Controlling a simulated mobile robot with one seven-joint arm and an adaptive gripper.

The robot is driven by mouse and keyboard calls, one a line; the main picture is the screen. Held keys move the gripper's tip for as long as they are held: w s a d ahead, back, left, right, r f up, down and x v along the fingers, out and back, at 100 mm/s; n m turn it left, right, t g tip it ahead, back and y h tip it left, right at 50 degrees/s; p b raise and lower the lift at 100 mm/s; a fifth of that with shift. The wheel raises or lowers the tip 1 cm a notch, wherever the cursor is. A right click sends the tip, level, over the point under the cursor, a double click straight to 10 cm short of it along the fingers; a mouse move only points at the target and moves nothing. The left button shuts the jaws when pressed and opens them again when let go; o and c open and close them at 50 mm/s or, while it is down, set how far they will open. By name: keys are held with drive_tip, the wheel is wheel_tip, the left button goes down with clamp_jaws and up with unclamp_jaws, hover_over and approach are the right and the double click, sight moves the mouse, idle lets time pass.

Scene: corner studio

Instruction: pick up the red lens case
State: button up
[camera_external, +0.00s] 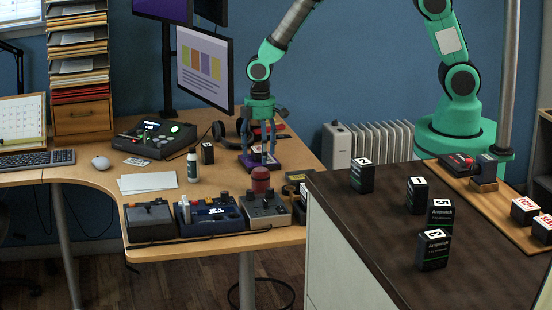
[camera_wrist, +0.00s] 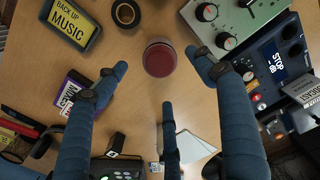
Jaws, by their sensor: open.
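The red lens case (camera_external: 260,180) is a dark red cylinder standing upright on the wooden desk, near its right end. In the wrist view the red lens case (camera_wrist: 160,59) shows from above as a round red top. My gripper (camera_external: 261,154) has blue fingers pointing down. In the external view it is above the desk and behind the case. In the wrist view my gripper (camera_wrist: 160,76) has its fingers spread and empty, with the case beyond and between the two outer fingertips. They do not appear to touch it.
Control boxes (camera_external: 267,209) line the front desk edge close to the case. A purple box (camera_wrist: 78,92) lies left of the case in the wrist view, near a black sign (camera_wrist: 70,27) and a tape roll (camera_wrist: 126,13). A white bottle (camera_external: 192,167) stands left of the case.

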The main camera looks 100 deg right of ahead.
sight(261, 169)
drive_tip(key=shift+f, duration=2)
drive_tip(key=shift+f+b, duration=0.7)
drive_tip(key=shift+f, duration=1.9)
drive_tip(key=shift+c, duration=0.5)
drive_tip(key=c, duration=1.4)
drive_tip(key=shift+r, duration=0.1)
wheel_tip(261, 169, up, 10)
drive_tip(key=shift+f+p, duration=0.1)
drive_tip(key=shift+p, duration=0.65)
